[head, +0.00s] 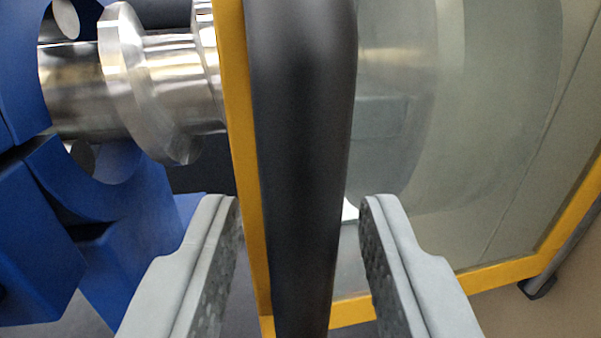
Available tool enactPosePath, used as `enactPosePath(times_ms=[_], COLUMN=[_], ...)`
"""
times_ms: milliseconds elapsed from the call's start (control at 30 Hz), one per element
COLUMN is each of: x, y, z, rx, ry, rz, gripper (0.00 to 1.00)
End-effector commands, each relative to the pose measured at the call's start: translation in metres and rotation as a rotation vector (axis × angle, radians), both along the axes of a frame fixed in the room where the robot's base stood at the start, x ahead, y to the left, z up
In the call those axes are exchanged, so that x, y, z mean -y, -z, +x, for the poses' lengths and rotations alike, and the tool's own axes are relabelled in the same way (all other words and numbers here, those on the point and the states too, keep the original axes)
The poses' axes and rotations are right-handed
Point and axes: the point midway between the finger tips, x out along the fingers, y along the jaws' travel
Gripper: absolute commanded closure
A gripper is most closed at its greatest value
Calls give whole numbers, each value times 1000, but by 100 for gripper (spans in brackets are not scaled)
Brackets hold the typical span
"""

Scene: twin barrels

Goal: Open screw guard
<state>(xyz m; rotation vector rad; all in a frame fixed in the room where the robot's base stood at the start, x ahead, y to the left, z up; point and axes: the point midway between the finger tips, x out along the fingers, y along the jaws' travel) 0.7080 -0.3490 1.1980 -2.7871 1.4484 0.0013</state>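The screw guard is a clear panel (500,130) in a yellow frame (242,150), filling the right half of the head view. A thick black handle bar (300,130) runs top to bottom along the frame's left edge. My gripper (302,215) is open, with one grey finger on each side of the bar. A gap shows between each finger and the bar, so they look apart. How deep the bar sits between the fingers I cannot tell. Shiny metal screw parts (150,85) show to the left of the frame.
Blue machine blocks (35,240) stand at the left, with a round opening around the metal shaft. A grey rod with a dark foot (540,287) is at the lower right, beside the frame. A tan surface lies beyond it.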

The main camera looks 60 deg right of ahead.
Motion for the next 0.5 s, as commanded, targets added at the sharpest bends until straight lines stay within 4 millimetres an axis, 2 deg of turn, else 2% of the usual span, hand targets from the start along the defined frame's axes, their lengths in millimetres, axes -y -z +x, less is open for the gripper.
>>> enactPosePath(times_ms=[400, 500], x=[6, 6], y=[-1, -1], z=[4, 4], rx=[1, 1], ry=[0, 0], rz=[-1, -1], gripper=[64, 84])
